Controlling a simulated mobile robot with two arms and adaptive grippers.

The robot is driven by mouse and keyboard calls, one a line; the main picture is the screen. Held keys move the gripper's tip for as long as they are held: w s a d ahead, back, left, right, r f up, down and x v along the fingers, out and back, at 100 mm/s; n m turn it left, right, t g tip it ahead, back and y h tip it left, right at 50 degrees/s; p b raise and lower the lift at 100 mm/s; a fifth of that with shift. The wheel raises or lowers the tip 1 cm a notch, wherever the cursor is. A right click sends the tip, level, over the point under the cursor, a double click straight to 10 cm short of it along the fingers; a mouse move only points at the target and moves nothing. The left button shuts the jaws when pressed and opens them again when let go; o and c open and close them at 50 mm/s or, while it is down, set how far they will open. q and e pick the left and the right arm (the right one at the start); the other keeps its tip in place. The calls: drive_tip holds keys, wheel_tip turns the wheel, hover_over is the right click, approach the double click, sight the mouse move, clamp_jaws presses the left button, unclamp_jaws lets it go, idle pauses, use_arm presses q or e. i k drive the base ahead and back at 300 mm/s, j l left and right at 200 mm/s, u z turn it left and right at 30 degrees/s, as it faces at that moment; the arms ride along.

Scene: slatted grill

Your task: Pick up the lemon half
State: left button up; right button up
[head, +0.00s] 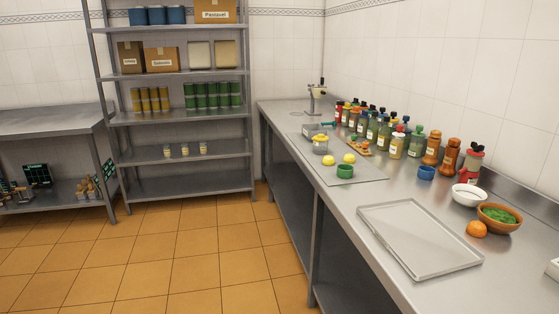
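Two small yellow pieces lie on a flat grey mat (370,173) on the steel counter in the head view. One yellow piece (328,160) is on the left and the other yellow piece (349,158) is to its right. They look like lemon or lemon halves, but they are too small to tell whether either is cut. A green round container (345,171) stands just in front of them. Neither of my grippers shows in this view.
A steel counter (347,216) runs along the right wall. Several bottles (385,134) line its back. A clear tray (418,242), a white bowl (468,196), a bowl of greens (500,217) and an orange (477,229) are nearer. The tiled floor (190,250) at left is clear.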

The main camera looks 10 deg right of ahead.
sight(328, 161)
drive_tip(key=i+l, duration=0.1)
drive_tip(key=i, duration=1.6)
drive_tip(key=j+u, duration=0.05)
drive_tip(key=j, duration=0.05)
